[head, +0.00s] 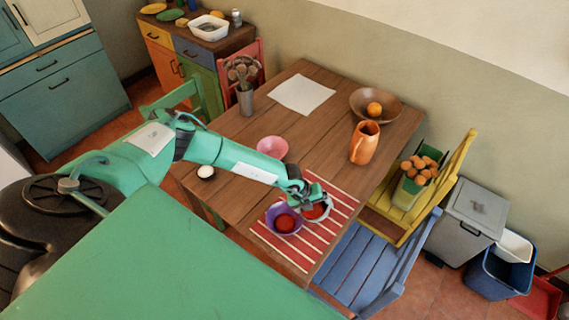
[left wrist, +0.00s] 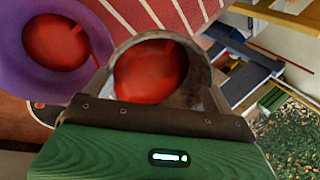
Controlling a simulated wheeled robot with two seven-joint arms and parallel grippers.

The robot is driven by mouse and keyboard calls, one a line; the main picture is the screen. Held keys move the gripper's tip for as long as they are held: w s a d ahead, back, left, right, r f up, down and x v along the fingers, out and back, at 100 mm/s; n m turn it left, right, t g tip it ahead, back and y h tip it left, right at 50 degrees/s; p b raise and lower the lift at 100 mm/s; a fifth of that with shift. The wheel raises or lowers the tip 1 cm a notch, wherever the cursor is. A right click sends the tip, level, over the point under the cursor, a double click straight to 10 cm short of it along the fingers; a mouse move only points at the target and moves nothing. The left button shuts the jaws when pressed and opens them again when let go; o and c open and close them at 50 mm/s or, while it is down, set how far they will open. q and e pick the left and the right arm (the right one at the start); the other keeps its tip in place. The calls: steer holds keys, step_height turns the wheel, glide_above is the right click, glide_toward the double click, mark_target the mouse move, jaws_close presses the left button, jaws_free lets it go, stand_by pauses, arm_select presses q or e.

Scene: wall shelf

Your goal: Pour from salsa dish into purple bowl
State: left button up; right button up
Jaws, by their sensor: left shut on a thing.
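The purple bowl (head: 270,217) stands on the red striped mat and has red salsa in it. It also shows at the upper left of the left wrist view (left wrist: 15,72). The salsa dish (head: 329,211) is a small greyish round dish beside the bowl's right side, with red salsa still in it. My left gripper (head: 306,198) is shut on the salsa dish, which sits between its fingers in the left wrist view (left wrist: 198,70). The dish is close to the bowl; I cannot tell whether they touch or how far it is tilted. My right gripper is out of view.
The striped mat (head: 335,205) lies at the near right corner of the wooden table (head: 235,195). A pink bowl (head: 272,147), an orange jug (head: 364,143) and a wooden bowl (head: 390,105) with an orange stand farther back. A blue chair (head: 365,265) is close to the right edge.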

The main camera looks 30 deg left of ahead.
mark_target(323, 209)
arm_select(q)
steer(key=shift+r, duration=0.1)
stand_by(0.3)
steer(key=shift+w+d+f+g+y, duration=0.4)
steer(key=shift+w+d+y, duration=0.1)
steer(key=shift+d, duration=0.15)
steer(key=shift+w+d+f+g+y, duration=0.25)
steer(key=shift+w+d+g+y, duration=0.15)
steer(key=shift+d+y, duration=0.15)
steer(key=f+b, duration=0.1)
steer(key=w+d+f+g+y+b, duration=0.1)
steer(key=f+y+b, duration=0.1)
steer(key=shift+w+d+f, duration=0.15)
steer(key=shift+d, duration=0.25)
steer(key=shift+w+g, duration=0.1)
steer(key=shift+g, duration=0.2)
steer(key=shift+a+r, duration=0.1)
steer(key=shift+r, duration=0.1)
steer(key=shift+s+r, duration=0.1)
steer(key=shift+s, duration=0.1)
